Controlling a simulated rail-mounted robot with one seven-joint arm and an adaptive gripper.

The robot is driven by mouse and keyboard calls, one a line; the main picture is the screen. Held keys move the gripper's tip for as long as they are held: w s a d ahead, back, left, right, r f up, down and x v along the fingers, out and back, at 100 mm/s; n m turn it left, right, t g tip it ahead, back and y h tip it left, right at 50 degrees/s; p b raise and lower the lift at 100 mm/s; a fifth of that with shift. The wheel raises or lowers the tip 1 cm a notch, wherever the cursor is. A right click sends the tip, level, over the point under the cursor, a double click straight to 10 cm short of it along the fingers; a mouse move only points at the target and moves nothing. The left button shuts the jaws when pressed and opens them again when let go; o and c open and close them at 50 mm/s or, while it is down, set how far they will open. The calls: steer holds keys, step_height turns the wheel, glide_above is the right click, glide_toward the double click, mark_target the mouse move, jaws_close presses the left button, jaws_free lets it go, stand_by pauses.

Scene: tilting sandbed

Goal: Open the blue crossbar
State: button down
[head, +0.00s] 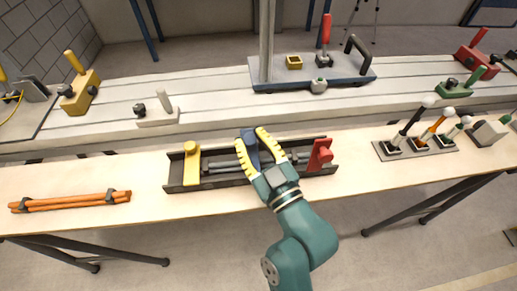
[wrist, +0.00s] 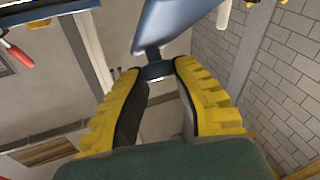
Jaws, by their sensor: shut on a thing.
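The dark tray (head: 225,181) lies on the near wooden bench with grey rods (head: 228,163) inside. The blue crossbar (head: 250,148) is at the tray's middle, between the yellow fingers of my gripper (head: 251,138). It appears raised at an angle rather than flat across the tray; its hinge is hidden by my gripper. In the wrist view, the blue crossbar (wrist: 178,22) runs up past the fingertips of my gripper (wrist: 158,72), which are shut on its narrow part. A yellow crossbar (head: 191,167) is at the tray's left and a red one (head: 319,156) at its right.
Orange rods (head: 70,202) lie on the bench at left. A grey plate (head: 420,151) with several upright levers stands at right. Behind is a pale slotted table (head: 215,100) with a yellow block (head: 79,94) and a blue-based stand (head: 300,76).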

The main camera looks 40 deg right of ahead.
mark_target(253, 155)
steer(key=shift+s+a+r+n+t+b, duration=0.2)
steer(key=shift+s+a+n+t+b, duration=0.1)
steer(key=shift+s+a+t+b, duration=0.25)
steer(key=shift+s+r, duration=0.2)
steer(key=shift+s, duration=0.2)
steer(key=shift+s+a+r+b, duration=0.15)
steer(key=shift+s+a+b, duration=0.35)
steer(key=shift+s, duration=0.45)
steer(key=shift+s+a+f, duration=0.2)
steer(key=shift+s+a, duration=0.15)
steer(key=shift+s, duration=0.2)
steer(key=c, duration=1.6)
jaws_free()
steer(key=shift+s, duration=0.15)
steer(key=shift+c, duration=0.2)
steer(key=o, duration=0.6)
steer(key=shift+a+r, duration=0.1)
steer(key=shift+a, duration=0.15)
steer(key=shift+o, duration=1.2)
steer(key=v, duration=1.1)
steer(key=shift+s, duration=0.4)
steer(key=shift+d, duration=0.1)
